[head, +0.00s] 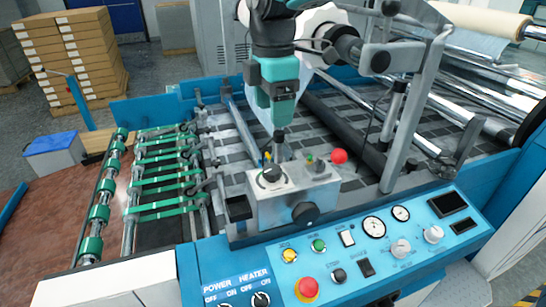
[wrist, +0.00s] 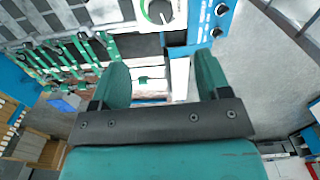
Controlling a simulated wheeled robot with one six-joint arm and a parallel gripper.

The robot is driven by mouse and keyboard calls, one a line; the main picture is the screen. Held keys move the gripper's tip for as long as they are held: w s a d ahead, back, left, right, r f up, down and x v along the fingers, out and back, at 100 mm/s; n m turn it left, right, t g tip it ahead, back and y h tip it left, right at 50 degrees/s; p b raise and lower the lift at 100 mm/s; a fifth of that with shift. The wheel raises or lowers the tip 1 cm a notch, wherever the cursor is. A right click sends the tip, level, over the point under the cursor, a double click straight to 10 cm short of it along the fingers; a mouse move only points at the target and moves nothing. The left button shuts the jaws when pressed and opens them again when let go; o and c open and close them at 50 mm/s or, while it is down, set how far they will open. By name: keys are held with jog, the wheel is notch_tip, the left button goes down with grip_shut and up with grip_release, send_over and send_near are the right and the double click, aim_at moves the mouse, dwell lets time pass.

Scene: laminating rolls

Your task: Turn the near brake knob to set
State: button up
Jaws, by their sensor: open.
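A metal box (head: 283,204) stands at the machine's near edge behind the control panel. On its top at the left is a dark knob (head: 271,173) on a round white dial; a smaller dark knob (head: 318,165) is at the right. A large black knob (head: 305,213) is on its front face. No label shows which is the near brake knob. My gripper (head: 277,119) points down above and behind the box, apart from the knobs. In the wrist view its fingers (wrist: 163,78) are spread with nothing between them, and a dial knob (wrist: 159,12) shows beyond them at the top.
A red ball-ended lever (head: 339,156) stands right of the box. The blue control panel (head: 345,250) in front carries buttons, gauges and a red mushroom button (head: 307,288). A slanted grey metal frame (head: 412,105) rises at the right. Green-banded rollers (head: 160,180) lie at the left.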

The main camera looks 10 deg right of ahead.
aim_at(273, 168)
notch_tip(273, 168, down, 14)
jog(key=p, duration=0.3)
jog(key=shift+c, duration=0.5)
jog(key=c, duration=0.8)
jog(key=shift+c, duration=0.2)
